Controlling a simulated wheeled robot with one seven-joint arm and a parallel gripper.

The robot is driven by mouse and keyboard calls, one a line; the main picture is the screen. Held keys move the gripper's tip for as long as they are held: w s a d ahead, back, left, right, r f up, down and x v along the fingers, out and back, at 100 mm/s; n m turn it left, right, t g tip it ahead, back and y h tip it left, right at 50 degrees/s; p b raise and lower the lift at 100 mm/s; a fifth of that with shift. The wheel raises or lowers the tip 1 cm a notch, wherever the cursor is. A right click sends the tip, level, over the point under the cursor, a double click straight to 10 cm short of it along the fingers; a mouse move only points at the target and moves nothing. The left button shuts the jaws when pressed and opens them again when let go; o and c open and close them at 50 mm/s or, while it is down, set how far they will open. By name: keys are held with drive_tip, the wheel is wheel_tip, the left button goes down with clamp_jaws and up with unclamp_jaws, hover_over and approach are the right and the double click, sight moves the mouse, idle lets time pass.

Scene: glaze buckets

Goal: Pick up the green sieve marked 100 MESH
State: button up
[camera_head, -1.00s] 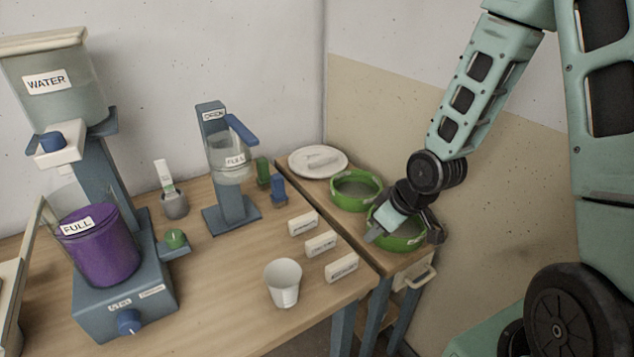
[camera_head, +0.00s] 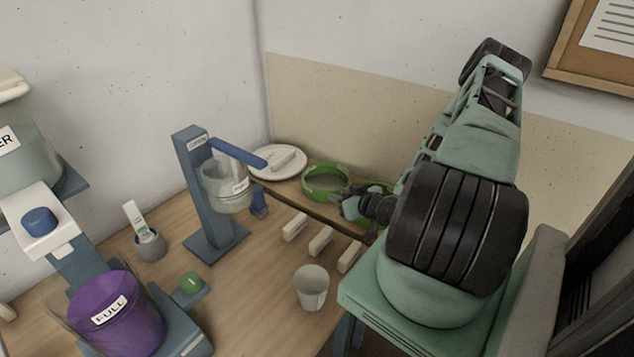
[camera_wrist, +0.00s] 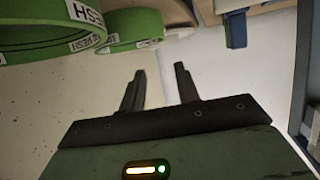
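A second green sieve (camera_head: 378,187) is mostly hidden behind my arm and gripper (camera_head: 354,203). In the wrist view a near green sieve (camera_wrist: 40,36) shows at the top left, with upside-down white labels ending in MESH; the number is not readable. Another green sieve (camera_wrist: 125,38) shows just past it. My gripper (camera_wrist: 158,78) has its two fingers apart and nothing between them. Both sieves are off to the left of the fingers in that view.
A white plate (camera_head: 276,163) lies behind the sieves. Several small white label blocks (camera_head: 320,241) and a white cup (camera_head: 312,288) stand on the wooden table. A blue dispenser stand (camera_head: 200,195) and a purple bucket (camera_head: 118,320) are to the left. A wall bounds the side table.

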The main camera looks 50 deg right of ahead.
drive_tip(key=p, duration=0.3)
approach(310, 185)
drive_tip(key=x, duration=0.4)
drive_tip(key=shift+d+r, duration=0.2)
drive_tip(key=shift+d, duration=0.15)
drive_tip(key=x, duration=0.1)
drive_tip(key=p+x, duration=0.2)
drive_tip(key=x, duration=0.1)
drive_tip(key=shift+w+a+f, duration=0.1)
drive_tip(key=shift+w+a, duration=0.05)
drive_tip(key=shift+a, duration=0.15)
drive_tip(key=shift+w+d+f, duration=0.15)
drive_tip(key=shift+w+f, duration=0.15)
drive_tip(key=shift+w, duration=0.2)
clamp_jaws()
